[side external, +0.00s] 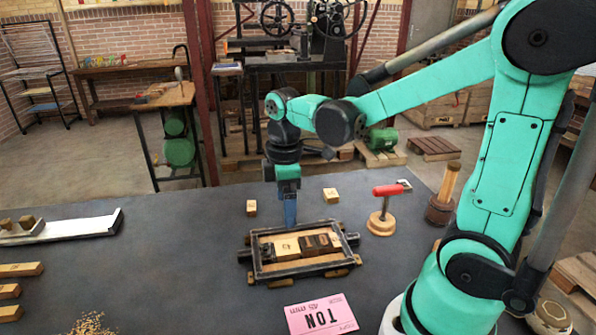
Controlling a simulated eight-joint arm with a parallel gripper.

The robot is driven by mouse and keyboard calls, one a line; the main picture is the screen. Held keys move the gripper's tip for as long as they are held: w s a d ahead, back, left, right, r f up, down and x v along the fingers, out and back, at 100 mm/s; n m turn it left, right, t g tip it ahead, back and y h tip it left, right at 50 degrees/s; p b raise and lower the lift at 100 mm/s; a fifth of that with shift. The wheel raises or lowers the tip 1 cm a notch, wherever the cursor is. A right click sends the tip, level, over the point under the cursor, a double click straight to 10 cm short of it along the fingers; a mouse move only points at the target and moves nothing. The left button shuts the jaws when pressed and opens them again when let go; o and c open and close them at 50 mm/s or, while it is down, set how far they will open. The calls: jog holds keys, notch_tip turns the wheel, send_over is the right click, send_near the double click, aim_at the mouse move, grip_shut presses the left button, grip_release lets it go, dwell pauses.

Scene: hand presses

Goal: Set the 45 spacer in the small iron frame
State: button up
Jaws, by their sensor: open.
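The small iron frame (256,258) lies on the dark table, a dark rectangle with wooden pieces under its edges. Inside it a light wooden block (286,247) and darker blocks (316,244) stand in a row on a light wooden bed. Two loose light wooden blocks lie behind the frame, one at left (251,208) and one at right (331,195). Their markings are too small to read, so I cannot tell which is the 45 spacer. My gripper (290,222) points down, open, by the frame's far edge; its fingers overlap in this view, and I see nothing between them.
A red-handled tool (381,215) and a round wooden-handled tool (442,200) stand at right. A pale tray (70,228) and wooden bars (20,270) lie at left. Table between is clear.

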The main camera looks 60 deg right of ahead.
jog(key=s+a+r+m+t, duration=0.2)
jog(key=a+r+m+t, duration=0.1)
jog(key=a+m+t, duration=0.2)
jog(key=m+t, duration=0.2)
jog(key=m, duration=0.2)
jog(key=shift+r, duration=0.35)
